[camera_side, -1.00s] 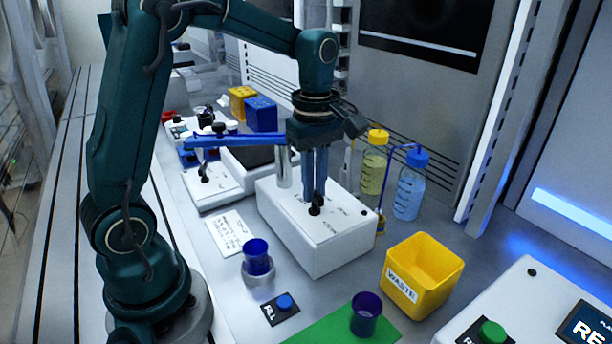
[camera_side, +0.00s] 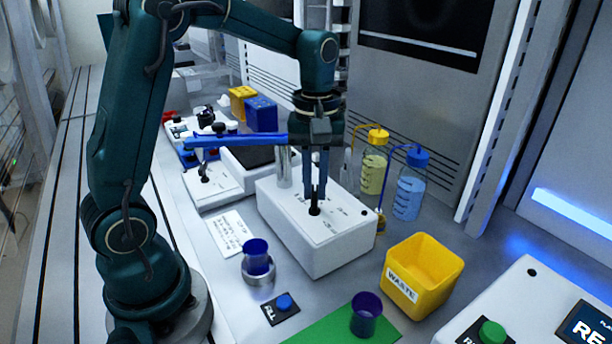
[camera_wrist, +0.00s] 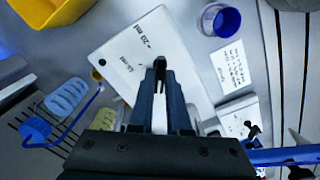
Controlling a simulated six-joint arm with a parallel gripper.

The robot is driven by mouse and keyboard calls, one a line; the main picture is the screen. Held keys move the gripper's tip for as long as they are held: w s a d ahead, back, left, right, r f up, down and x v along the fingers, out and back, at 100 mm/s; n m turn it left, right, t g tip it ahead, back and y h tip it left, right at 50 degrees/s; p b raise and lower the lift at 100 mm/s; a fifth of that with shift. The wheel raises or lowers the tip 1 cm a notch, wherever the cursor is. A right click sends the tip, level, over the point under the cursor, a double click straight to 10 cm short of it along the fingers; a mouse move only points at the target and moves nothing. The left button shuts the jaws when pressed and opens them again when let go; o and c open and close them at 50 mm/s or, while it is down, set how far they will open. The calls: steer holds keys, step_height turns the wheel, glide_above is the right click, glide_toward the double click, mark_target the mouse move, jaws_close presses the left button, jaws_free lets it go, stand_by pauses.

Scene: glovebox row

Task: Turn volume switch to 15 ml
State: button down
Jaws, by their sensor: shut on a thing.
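The volume switch (camera_side: 315,210) is a small black knob on top of a white box (camera_side: 330,245). My gripper (camera_side: 315,192) points straight down with its blue fingers shut on the knob. In the wrist view my gripper (camera_wrist: 160,75) covers most of the knob. Printed labels show on the box top (camera_wrist: 150,55) in the wrist view; one reads "20 ml" and another is partly legible. The exact setting the knob points to cannot be read, as the fingers hide it.
A blue cup (camera_side: 256,257) on a round stand and a blue button (camera_side: 284,302) are in front of the box. A yellow waste bin (camera_side: 422,275) stands to the right. Yellow-capped (camera_side: 374,165) and blue-capped (camera_side: 410,185) bottles stand behind. A blue lever (camera_side: 235,141) is at left.

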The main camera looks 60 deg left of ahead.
mark_target(315, 192)
steer(key=shift+r+m, duration=0.1)
steer(key=shift+m, duration=0.3)
steer(key=c, duration=0.9)
jaws_free()
steer(key=shift+r, duration=2.55)
